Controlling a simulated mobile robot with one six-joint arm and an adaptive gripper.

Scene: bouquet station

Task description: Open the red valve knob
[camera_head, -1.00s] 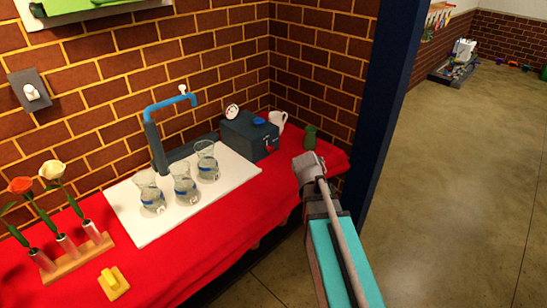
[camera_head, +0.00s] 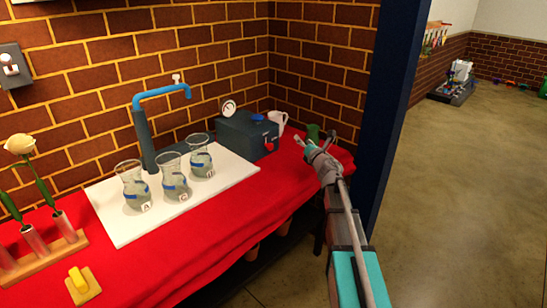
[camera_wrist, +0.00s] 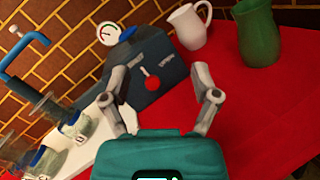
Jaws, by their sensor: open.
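The red valve knob (camera_wrist: 152,83) is on the front face of a dark grey box (camera_wrist: 140,56) with small labels beside it. In the head view the knob (camera_head: 269,147) shows small on the right face of the box (camera_head: 245,137). My gripper (camera_wrist: 160,78) is open and empty, its two fingers pointing toward the box with the knob between them in the wrist picture. In the head view my gripper (camera_head: 308,141) is over the right end of the red table, right of the box and apart from it.
A white mug (camera_wrist: 187,27) and a green cup (camera_wrist: 258,32) stand right of the box. A gauge (camera_head: 228,108) and a blue knob (camera_head: 257,118) are on top. Three flasks (camera_head: 174,180) stand on a white board (camera_head: 104,206) under a blue spout (camera_head: 160,93). A dark post (camera_head: 391,110) rises at right.

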